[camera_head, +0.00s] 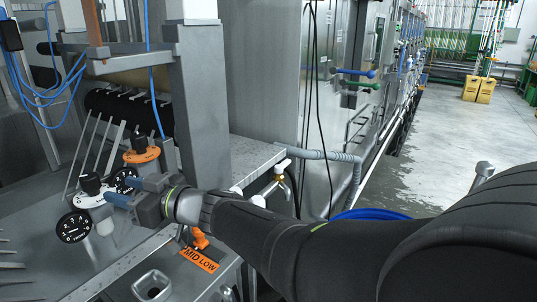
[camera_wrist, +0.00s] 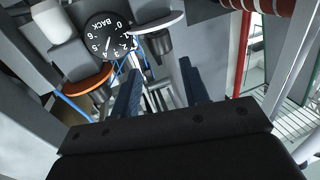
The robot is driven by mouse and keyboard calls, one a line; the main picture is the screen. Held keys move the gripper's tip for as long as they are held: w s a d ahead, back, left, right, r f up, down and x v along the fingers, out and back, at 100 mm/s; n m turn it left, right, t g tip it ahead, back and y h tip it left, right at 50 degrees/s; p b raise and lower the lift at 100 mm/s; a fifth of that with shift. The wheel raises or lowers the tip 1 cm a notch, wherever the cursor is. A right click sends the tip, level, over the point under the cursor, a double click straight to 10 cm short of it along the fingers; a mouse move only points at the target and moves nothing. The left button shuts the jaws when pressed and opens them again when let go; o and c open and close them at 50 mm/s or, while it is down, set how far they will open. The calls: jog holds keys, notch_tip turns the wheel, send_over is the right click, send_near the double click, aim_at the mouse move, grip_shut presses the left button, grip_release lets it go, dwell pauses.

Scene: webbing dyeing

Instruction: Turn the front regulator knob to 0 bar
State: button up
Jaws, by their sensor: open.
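The front regulator knob (camera_head: 90,183) is black and stands on a pale collar (camera_head: 92,201), left of my gripper in the head view. A round black gauge (camera_head: 75,227) sits in front of it; its reading is too small to tell. My gripper (camera_head: 124,188) is open, its blue fingers pointing left toward the knob, and nothing is visibly held. In the wrist view the two fingers (camera_wrist: 160,66) stand apart, with a pale collar (camera_wrist: 158,20) and grey cylinder beyond them. I cannot tell whether they touch the knob.
The back regulator has a black knob (camera_head: 138,141) on an orange collar (camera_head: 142,155), close behind my gripper. Its gauge, marked BACK (camera_wrist: 103,35), shows in the wrist view. An orange "MID LOW" label (camera_head: 199,259) lies below my wrist. A grey post (camera_head: 202,100) rises behind.

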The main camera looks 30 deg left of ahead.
aim_at(98, 181)
jog(key=x, duration=1)
jog(key=shift+s+a, duration=0.1)
jog(key=shift+a, duration=0.1)
jog(key=c, duration=0.7)
jog(key=shift+o, duration=0.2)
jog(key=shift+n+g, duration=0.5)
jog(key=shift+g, duration=0.3)
jog(key=shift+n+g+h, duration=1)
jog(key=shift+n+g, duration=0.1)
jog(key=shift+g, duration=0.4)
jog(key=o, duration=0.7)
jog(key=shift+c, duration=0.2)
